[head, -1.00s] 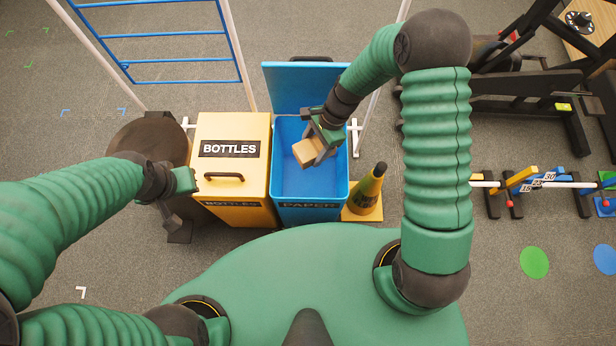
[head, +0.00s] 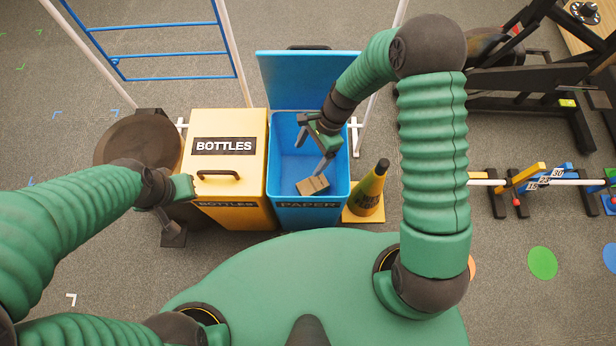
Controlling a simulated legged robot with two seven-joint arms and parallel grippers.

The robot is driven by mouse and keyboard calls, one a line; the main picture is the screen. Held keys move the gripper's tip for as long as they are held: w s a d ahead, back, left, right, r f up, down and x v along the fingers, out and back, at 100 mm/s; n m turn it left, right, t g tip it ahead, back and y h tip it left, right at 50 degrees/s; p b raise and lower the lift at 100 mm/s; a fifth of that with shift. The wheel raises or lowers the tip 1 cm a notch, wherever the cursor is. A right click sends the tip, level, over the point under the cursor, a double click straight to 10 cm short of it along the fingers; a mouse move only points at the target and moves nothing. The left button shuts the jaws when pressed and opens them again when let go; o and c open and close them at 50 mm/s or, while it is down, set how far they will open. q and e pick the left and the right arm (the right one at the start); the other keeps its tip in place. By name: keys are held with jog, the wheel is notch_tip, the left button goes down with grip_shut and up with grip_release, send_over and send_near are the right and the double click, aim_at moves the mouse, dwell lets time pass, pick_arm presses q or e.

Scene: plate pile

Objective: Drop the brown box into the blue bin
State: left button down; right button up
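The brown box (head: 312,186) is inside the open blue bin (head: 280,195), low and near its front wall, below my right gripper. My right gripper (head: 318,155) is over the bin opening with its fingers spread, apart from the box. The bin's front is marked PAPER and its lid (head: 308,78) stands open at the back. My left gripper (head: 170,212) is beside the yellow bin's left edge, away from the box; its fingers are too unclear to tell open from shut.
A closed yellow bin (head: 250,150) marked BOTTLES stands left of the blue bin. A dark-and-yellow cone (head: 372,188) stands close on the right. A dark round stool (head: 138,150) is at the left. A blue-barred frame (head: 165,53) stands behind.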

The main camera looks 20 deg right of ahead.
jog(key=p+v, duration=0.6)
jog(key=v, duration=1)
jog(key=shift+w+d+r, duration=0.15)
jog(key=shift+d+r, duration=0.05)
jog(key=shift+r, duration=0.15)
